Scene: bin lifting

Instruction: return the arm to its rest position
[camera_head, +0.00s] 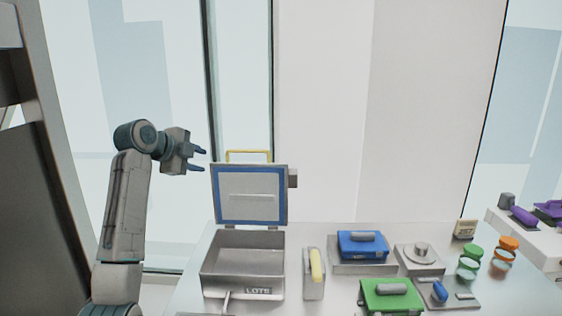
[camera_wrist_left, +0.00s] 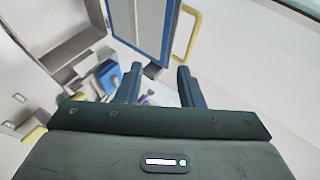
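My left arm rises from the bottom left in the head view. Its gripper (camera_head: 199,160) is raised in the air, just left of the bin's open lid, with its fingers apart and pointing right. In the left wrist view the two dark fingers (camera_wrist_left: 160,84) are apart with nothing between them. The grey metal bin (camera_head: 243,271) stands open on the table. Its lid (camera_head: 249,195), edged in blue with a yellow handle (camera_head: 249,153), stands upright at the back. The lid also shows in the left wrist view (camera_wrist_left: 150,22). My right gripper is not in view.
On the table (camera_head: 190,290) right of the bin are a grey block with a yellow handle (camera_head: 315,266), a blue case (camera_head: 362,245), a green case (camera_head: 391,295), a round-topped device (camera_head: 420,257) and small jars (camera_head: 471,256). Air above the table's right is clear.

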